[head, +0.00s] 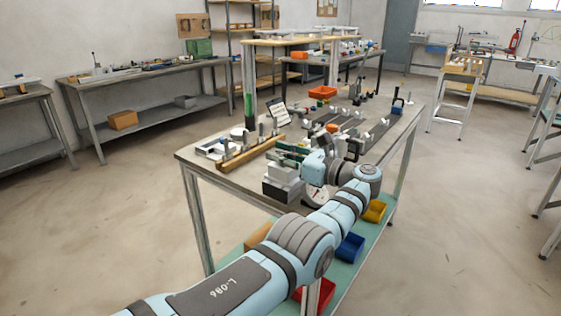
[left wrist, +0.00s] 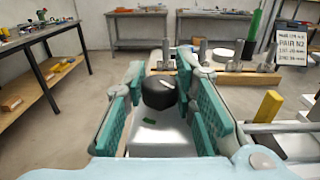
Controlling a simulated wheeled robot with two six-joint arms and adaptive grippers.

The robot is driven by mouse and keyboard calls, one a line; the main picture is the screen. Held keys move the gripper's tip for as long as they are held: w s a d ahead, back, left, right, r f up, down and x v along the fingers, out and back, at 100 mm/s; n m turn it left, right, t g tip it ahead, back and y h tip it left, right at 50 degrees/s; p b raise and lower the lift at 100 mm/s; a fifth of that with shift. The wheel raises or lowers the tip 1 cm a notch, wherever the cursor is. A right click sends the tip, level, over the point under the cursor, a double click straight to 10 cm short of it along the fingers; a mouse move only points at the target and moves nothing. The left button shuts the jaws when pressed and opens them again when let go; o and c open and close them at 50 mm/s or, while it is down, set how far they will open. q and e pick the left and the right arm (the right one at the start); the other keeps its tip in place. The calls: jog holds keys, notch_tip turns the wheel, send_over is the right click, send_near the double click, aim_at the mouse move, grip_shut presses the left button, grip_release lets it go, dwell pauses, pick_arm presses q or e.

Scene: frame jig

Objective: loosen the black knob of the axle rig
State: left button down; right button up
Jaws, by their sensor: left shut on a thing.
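The black knob (left wrist: 158,94) stands between the two green-padded fingers of my left gripper (left wrist: 160,88) in the left wrist view, with a white mark on its top. The gripper is shut on it. Below the knob is a pale grey body (left wrist: 160,135) with a small green mark. In the head view my left gripper (head: 303,152) is over the near part of the workbench, and I cannot make out the knob there. I cannot tell which parts belong to the axle rig. My right gripper is not in view.
A wooden rail (head: 250,152) with metal posts lies beside the gripper. A sign card (left wrist: 297,42) and a green post (left wrist: 253,25) stand behind it. An orange tray (head: 322,92) and metal fixtures fill the bench's far side. Open floor surrounds the bench.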

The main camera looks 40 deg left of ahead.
aim_at(280, 153)
pick_arm(q)
jog(key=c, duration=1.3)
grip_release()
jog(key=shift+f, duration=0.1)
notch_tip(280, 153, up, 10)
jog(key=shift+r, duration=0.1)
